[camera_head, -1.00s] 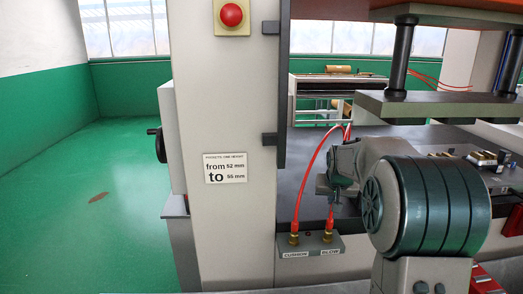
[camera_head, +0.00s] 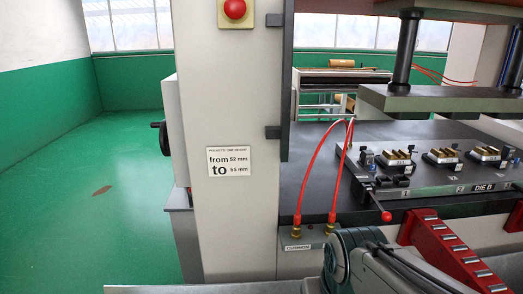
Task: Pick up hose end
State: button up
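Two red hoses run down from the press bed to brass fittings on a grey block (camera_head: 310,241). The left hose (camera_head: 312,166) ends at the fitting (camera_head: 297,229) above the label "CUSHION". The right hose (camera_head: 338,175) ends at a second brass fitting (camera_head: 329,229). Both lower ends appear seated in their fittings. My arm fills the bottom right and covers the right part of the block, where the second label is hidden. My gripper's fingers do not show.
A red stepped rail (camera_head: 445,250) lies at right. Die B (camera_head: 462,188) sits on the dark bed.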

aim_at(330, 226)
jog(key=k, duration=1.05)
jog(key=z, duration=0.7)
jog(key=i, duration=1.25)
jog(key=u, duration=0.7)
